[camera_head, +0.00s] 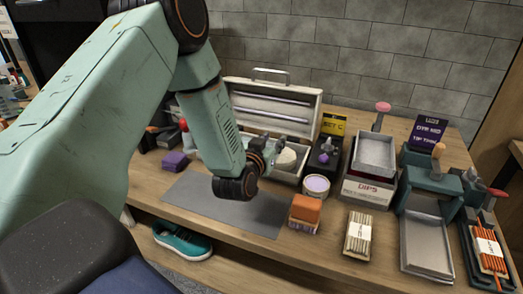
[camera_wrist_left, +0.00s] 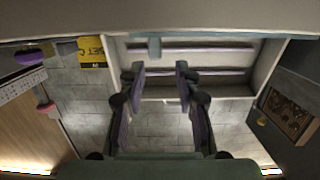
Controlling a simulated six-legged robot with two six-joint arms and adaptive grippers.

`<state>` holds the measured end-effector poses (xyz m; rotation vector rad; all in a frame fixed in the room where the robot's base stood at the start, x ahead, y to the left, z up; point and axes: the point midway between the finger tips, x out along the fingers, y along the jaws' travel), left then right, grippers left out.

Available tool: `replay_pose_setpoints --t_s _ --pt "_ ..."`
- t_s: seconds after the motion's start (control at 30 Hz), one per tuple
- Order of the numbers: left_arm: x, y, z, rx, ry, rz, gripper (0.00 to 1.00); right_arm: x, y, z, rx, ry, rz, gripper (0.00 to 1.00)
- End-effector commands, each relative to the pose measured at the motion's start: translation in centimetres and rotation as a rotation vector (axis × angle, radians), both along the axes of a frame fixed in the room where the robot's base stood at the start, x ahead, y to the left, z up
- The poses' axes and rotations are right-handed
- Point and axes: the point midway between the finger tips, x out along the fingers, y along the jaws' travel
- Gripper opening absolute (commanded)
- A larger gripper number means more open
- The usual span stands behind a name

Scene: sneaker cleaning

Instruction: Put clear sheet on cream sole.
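My left gripper (camera_head: 275,147) reaches in from the left, in front of the open white box (camera_head: 318,110), near its right half. In the left wrist view its two fingers (camera_wrist_left: 160,76) stand apart with nothing visible between them. A pale cream rounded piece (camera_head: 287,159), perhaps the cream sole, lies in the box just beyond the gripper, partly covered by it. I cannot make out a clear sheet in either view. The lid with its two long bars also shows in the left wrist view (camera_wrist_left: 215,62). My right gripper is not in view.
A grey mat (camera_head: 225,208) lies at the front. A purple block (camera_head: 175,161), a round tub (camera_head: 316,186), an orange block (camera_head: 306,208) and the DIPS box (camera_head: 368,188) stand around the box. A teal sneaker (camera_head: 182,241) sits on the shelf below.

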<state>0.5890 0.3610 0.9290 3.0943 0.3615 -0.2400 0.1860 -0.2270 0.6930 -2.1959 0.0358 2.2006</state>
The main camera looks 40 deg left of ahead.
Motion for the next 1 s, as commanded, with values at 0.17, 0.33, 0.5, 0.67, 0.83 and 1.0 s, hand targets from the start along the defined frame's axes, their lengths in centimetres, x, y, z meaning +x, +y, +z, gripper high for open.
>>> replay_pose_setpoints --t_s 0.17,0.33,0.5,0.67,0.83,1.0 --pt "-3.6 -0.8 0.7 -0.003 0.001 0.001 0.33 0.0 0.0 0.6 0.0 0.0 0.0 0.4" --pt "-6.9 -1.6 1.3 -0.003 0.0 0.002 0.33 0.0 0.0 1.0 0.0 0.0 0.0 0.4" --pt "-9.7 -2.3 1.7 -0.002 -0.001 0.001 0.33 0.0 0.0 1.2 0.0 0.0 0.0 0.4" --pt "-11.1 -2.6 2.0 0.0 -0.003 0.001 0.33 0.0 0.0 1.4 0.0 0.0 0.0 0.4" --pt "-11.5 -2.7 2.1 0.001 -0.005 0.0 0.33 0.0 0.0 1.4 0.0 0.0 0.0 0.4" --pt "-11.4 -2.7 2.0 0.001 -0.005 0.0 0.33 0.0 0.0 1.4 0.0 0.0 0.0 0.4"
